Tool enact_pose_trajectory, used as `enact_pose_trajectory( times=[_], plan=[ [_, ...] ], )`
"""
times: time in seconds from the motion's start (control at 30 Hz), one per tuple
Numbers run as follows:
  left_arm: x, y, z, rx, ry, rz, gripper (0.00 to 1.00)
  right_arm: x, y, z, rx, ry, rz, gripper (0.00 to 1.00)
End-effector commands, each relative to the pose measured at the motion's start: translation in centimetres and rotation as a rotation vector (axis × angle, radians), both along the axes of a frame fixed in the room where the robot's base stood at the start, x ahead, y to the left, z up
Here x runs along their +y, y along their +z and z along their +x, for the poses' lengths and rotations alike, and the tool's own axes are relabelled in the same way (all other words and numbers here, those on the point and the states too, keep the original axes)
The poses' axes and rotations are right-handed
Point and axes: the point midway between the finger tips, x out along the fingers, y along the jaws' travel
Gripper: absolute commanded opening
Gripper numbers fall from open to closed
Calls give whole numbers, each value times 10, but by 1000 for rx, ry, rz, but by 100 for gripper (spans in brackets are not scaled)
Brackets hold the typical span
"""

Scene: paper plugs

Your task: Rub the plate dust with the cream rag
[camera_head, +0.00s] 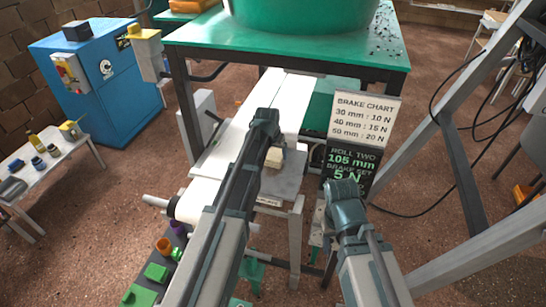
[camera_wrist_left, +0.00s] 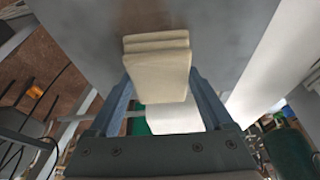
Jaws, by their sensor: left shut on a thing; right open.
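The cream rag (camera_head: 274,157) is a small folded pad. My left gripper (camera_head: 277,142) is shut on it, over the grey plate (camera_head: 284,185) beside the white belt. In the left wrist view, the rag (camera_wrist_left: 158,75) sits between the two fingers, with the grey plate (camera_wrist_left: 225,35) behind it. I cannot tell whether the rag touches the plate. A faint darker smudge shows on the plate near the top of the wrist view; the dust is not clear. My right gripper (camera_head: 343,190) is open and empty, right of the plate, near the dark sign.
A white brake chart (camera_head: 364,115) and a dark sign (camera_head: 350,168) stand right of the plate. A green table (camera_head: 290,52) with a green tub is behind. A grey metal frame (camera_head: 455,150) rises at right. Coloured cups and blocks lie at lower left.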

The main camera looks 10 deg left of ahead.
Motion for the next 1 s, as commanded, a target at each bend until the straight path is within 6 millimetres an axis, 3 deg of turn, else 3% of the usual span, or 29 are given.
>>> enact_pose_trajectory(
  times=[0.33, 1.0],
  plan=[
    [-3, 0, 24, 0, 0, 0, 39, 0, 0, 0, 0, 0, 0, 50],
    [-8, 0, -30, 0, 0, 0, 39, 0, 0, 0, 0, 0, 0, 50]
  ],
)
